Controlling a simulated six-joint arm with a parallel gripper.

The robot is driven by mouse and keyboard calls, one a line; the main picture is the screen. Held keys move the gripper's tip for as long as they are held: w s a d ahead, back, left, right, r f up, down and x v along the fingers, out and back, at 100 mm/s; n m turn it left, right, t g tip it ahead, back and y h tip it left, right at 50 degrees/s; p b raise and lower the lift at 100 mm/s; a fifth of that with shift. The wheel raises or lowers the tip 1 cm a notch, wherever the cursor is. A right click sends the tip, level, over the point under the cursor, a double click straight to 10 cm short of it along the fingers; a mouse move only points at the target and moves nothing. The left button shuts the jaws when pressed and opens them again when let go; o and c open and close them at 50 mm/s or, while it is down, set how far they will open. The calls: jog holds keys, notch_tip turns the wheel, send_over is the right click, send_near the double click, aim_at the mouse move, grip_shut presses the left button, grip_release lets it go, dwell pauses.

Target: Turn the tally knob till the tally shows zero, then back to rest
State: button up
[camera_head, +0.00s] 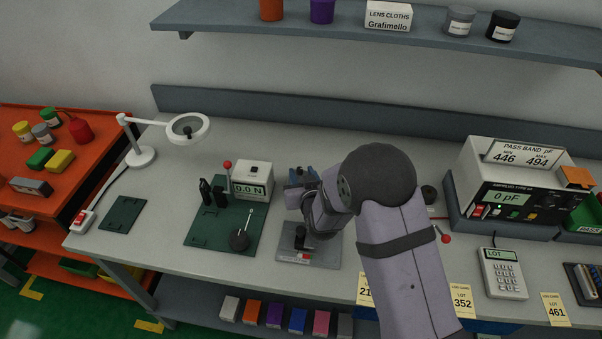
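A grey base plate (325,256) stands on the bench in front of my wrist. A small block with a red and white face (303,257), possibly the tally, sits on it; its digits are too small to read. A black upright part (300,236) rises just behind that face; I cannot tell whether it is the knob or part of my gripper. My gripper (301,230) is over this plate, mostly hidden by my own wrist. Its fingers cannot be made out, nor whether they touch anything. A blue part (299,177) shows behind my wrist.
To the left, a green board (196,238) carries a force gauge (252,180) reading 0.0 N and a dark ball-shaped part with a lever (239,240). A capacitance meter (508,200) reading 0 pF and a calculator-like keypad (503,272) stand right. A shelf (230,19) hangs above.

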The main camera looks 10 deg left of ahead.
aim_at(300, 170)
jog(key=shift+b+v, duration=0.7)
jog(key=shift+v, duration=1.85)
jog(key=shift+w+a, duration=0.1)
jog(key=shift+w, duration=0.05)
jog(key=shift+s+a+m+t+h+b, duration=0.2)
jog(key=shift+a+m+h+b, duration=0.6)
jog(key=shift+m+h+b, duration=0.5)
jog(key=shift+s+a+m+t+h+b, duration=0.15)
jog(key=shift+a+m+h+b, duration=0.75)
jog(key=shift+h+b, duration=0.6)
jog(key=shift+d, duration=0.1)
jog(key=shift+p+x, duration=0.6)
jog(key=shift+x, duration=3.1)
grip_shut()
